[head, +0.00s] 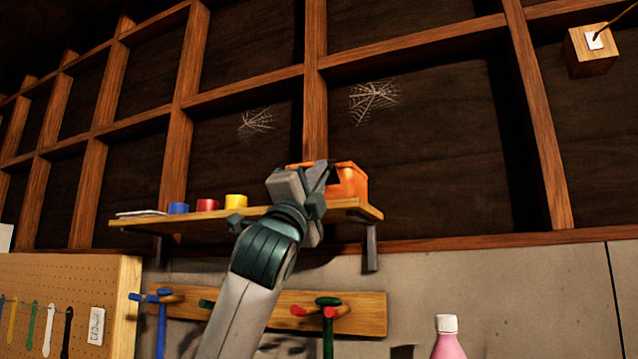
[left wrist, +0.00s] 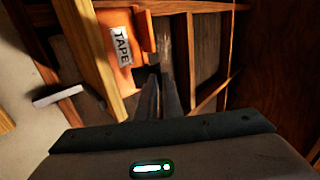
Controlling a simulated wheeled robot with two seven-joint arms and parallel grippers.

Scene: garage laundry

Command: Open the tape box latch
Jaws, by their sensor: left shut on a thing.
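The orange tape box (head: 349,181) sits at the right end of the wooden wall shelf (head: 284,215). In the left wrist view the box (left wrist: 115,74) shows its white TAPE label and an orange part jutting out at its upper right. My left gripper (head: 316,172) is in front of the box's left part and covers it. In the left wrist view its fingers (left wrist: 157,80) are close together at the dark latch area on the box's edge. They are shut on what seems to be the latch, which is mostly hidden. My right gripper is in neither view.
Blue (head: 178,208), red (head: 207,205) and yellow (head: 236,201) cups stand on the shelf left of my arm. A peg rail (head: 365,313) with hanging tools is below it. A pink bottle (head: 447,340) stands at lower right.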

